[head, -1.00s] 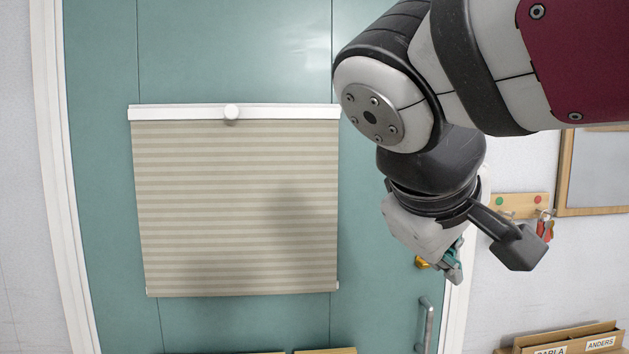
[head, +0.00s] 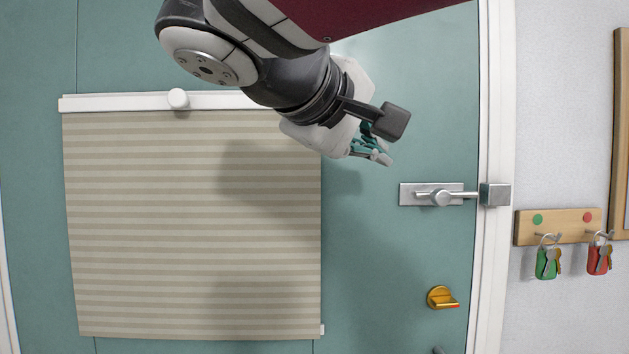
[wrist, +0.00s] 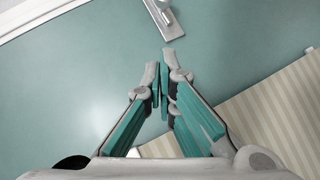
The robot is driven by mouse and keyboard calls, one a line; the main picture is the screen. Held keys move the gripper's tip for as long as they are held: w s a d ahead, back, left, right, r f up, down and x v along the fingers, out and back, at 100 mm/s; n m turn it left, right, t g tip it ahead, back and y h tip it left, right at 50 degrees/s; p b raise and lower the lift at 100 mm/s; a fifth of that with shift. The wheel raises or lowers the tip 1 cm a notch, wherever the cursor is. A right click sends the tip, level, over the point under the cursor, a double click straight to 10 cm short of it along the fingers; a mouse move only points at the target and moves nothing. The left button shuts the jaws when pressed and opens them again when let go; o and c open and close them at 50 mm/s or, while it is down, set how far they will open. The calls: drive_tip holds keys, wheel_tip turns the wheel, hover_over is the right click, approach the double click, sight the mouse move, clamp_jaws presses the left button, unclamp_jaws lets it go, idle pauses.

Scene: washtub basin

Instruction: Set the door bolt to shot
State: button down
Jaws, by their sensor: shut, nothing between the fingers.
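The silver door bolt (head: 441,198) is on the right side of the teal door, in the head view. Its rod extends right from the plate and its end reaches the metal keeper block (head: 495,194) on the door frame. I cannot tell how far the rod sits inside the keeper. My gripper (head: 383,157) is shut and empty, up and left of the bolt and apart from it. In the wrist view, part of the bolt (wrist: 165,18) shows at the top edge, beyond the shut fingertips (wrist: 158,72); the rest is cut off.
A striped blind (head: 190,225) with a white top rail covers the door's left part. A yellow turn knob (head: 441,298) is below the bolt. A wooden key rack (head: 557,226) with keys hangs right of the frame. The door around the bolt is bare.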

sight(437, 196)
drive_tip(key=x, duration=0.4)
drive_tip(key=s+d+p+x, duration=0.1)
drive_tip(key=x, duration=0.3)
drive_tip(key=s+d+f+x, duration=0.1)
drive_tip(key=x, duration=0.3)
drive_tip(key=shift+w, duration=0.15)
drive_tip(key=d, duration=0.4)
drive_tip(key=shift+d, duration=0.35)
